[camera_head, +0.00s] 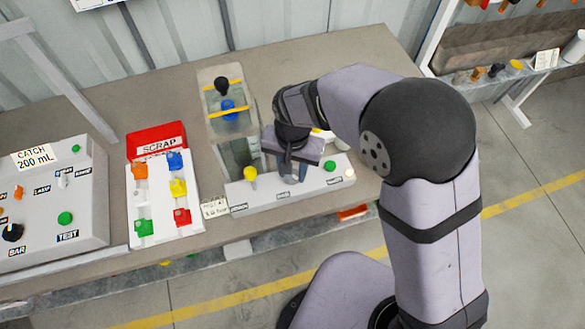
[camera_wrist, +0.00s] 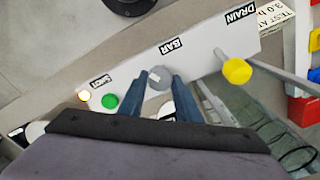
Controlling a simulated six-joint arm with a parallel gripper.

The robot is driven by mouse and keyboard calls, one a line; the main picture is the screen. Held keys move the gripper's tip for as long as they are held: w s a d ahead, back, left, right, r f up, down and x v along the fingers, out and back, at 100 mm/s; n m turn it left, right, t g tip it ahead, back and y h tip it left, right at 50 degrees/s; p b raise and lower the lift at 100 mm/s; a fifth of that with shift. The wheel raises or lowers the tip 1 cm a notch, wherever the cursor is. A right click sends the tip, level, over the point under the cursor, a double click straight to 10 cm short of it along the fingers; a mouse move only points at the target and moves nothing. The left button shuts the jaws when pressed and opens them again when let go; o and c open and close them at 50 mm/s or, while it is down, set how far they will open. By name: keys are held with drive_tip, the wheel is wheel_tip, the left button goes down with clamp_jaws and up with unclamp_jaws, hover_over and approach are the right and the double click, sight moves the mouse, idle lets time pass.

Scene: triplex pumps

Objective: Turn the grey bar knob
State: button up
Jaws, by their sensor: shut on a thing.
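The grey bar knob (camera_wrist: 160,78) is on the light panel (camera_wrist: 205,62), just below the BAR label (camera_wrist: 171,47) in the wrist view. My gripper (camera_wrist: 162,84) has its two blue-grey fingers on either side of the knob and is shut on it. In the head view my gripper (camera_head: 290,172) reaches down over the middle of the panel (camera_head: 245,192). The hand and fingers hide most of the knob there, so its turn angle is hard to tell.
A yellow knob (camera_wrist: 236,70) stands near the DRAIN label, with a green button (camera_wrist: 109,101) and a lit lamp (camera_wrist: 84,95) at the other end. In the head view, a red SCRAP bin (camera_head: 155,140), a valve tray (camera_head: 147,200) and a second control box (camera_head: 60,225) stand left.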

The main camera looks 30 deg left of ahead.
drive_tip(key=o, duration=1.1)
drive_tip(key=shift+c, duration=0.2)
drive_tip(key=shift+r+b, duration=0.95)
drive_tip(key=shift+r, duration=2.8)
